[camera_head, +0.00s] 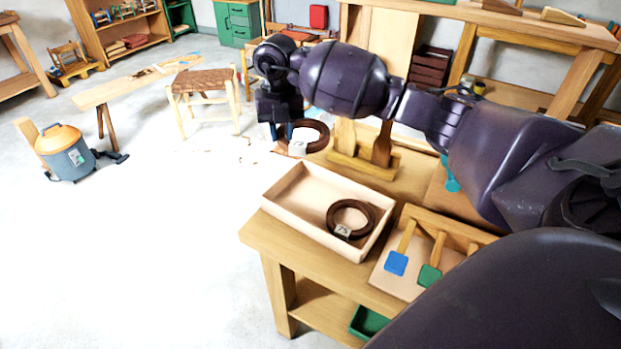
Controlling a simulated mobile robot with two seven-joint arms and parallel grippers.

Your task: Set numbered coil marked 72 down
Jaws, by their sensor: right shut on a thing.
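My right gripper (284,130) is shut on a dark brown coil (318,140) with a white number tag, and its arm reaches in from the right. The tag's number is too small to read. The held coil hangs in the air just beyond the far left corner of a pale shallow tray (283,215), apart from it. A second dark brown coil (369,214) lies flat in the right part of the tray, with a tag that seems to read 75. The left part of the tray is bare. My left gripper is not in view.
The tray stands on a wooden bench (265,230). To its right lies a board with wooden-handled blue (396,263) and green (429,276) tags. A woven stool (203,82) and a grey-orange vacuum (66,158) stand on the floor, which is otherwise largely clear at left.

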